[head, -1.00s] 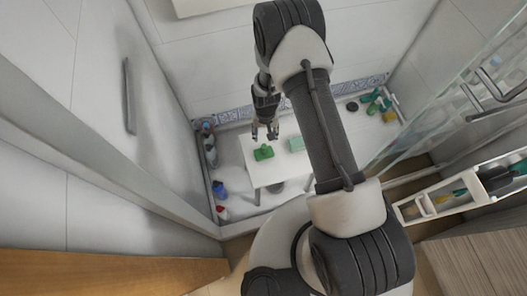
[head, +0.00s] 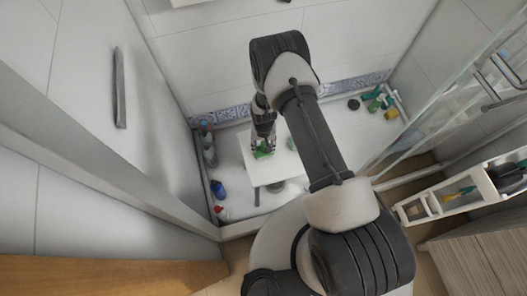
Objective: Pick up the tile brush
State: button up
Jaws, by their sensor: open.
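A green object (head: 261,153), which looks like the tile brush, lies on the white bench (head: 257,177) in the shower area. My gripper (head: 263,147) is right over it and hides part of it. The fingers are open, and they look to be at or just above the green object. I cannot tell whether they touch it. A second, paler green item (head: 291,143) on the bench is mostly hidden behind my arm.
Bottles (head: 209,150) and a blue container (head: 218,189) stand along the left wall. Several green and yellow items (head: 378,102) lie at the back right. A glass panel and a white cart (head: 444,207) are on the right.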

jog(key=shift+r, duration=0.1)
grip_shut()
dwell(0.5)
